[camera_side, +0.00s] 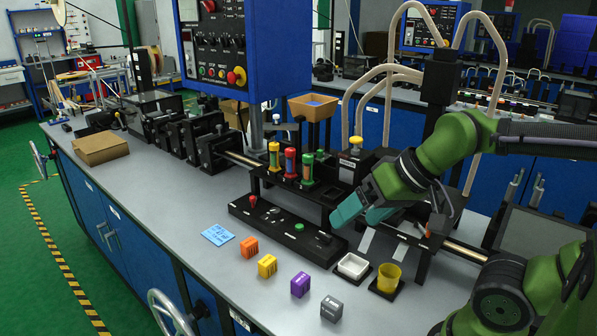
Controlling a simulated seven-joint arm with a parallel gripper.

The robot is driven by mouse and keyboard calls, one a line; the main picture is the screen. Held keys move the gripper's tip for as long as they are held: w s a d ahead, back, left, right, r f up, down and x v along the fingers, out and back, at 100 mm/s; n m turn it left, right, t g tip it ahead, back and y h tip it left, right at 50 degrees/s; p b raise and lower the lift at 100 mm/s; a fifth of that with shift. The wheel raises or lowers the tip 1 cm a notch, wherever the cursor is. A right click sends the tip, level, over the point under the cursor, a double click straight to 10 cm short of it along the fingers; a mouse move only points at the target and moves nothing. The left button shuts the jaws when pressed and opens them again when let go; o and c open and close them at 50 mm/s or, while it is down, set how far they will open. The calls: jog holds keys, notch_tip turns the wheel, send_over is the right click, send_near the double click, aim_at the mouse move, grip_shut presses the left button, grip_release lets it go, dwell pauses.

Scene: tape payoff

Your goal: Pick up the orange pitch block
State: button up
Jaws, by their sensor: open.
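The orange pitch block (249,247) is a small cube with dark markings on the grey bench, the leftmost of a row of blocks. My gripper (354,217) has teal fingers and hangs over the right side of the bench, well to the right of the orange block and above the bench top. Its fingers are open with nothing seen between them. The orange block is in full view, and nothing touches it.
Yellow (267,266), purple (300,285) and grey (332,308) blocks lie in a row to its right. A blue card (217,235) lies close on its left. A black control panel (285,232) stands behind. A white tray (353,266) and yellow cup (389,278) sit below my gripper.

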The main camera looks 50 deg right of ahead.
jog(key=shift+r, duration=0.1)
jog(key=shift+c, duration=1)
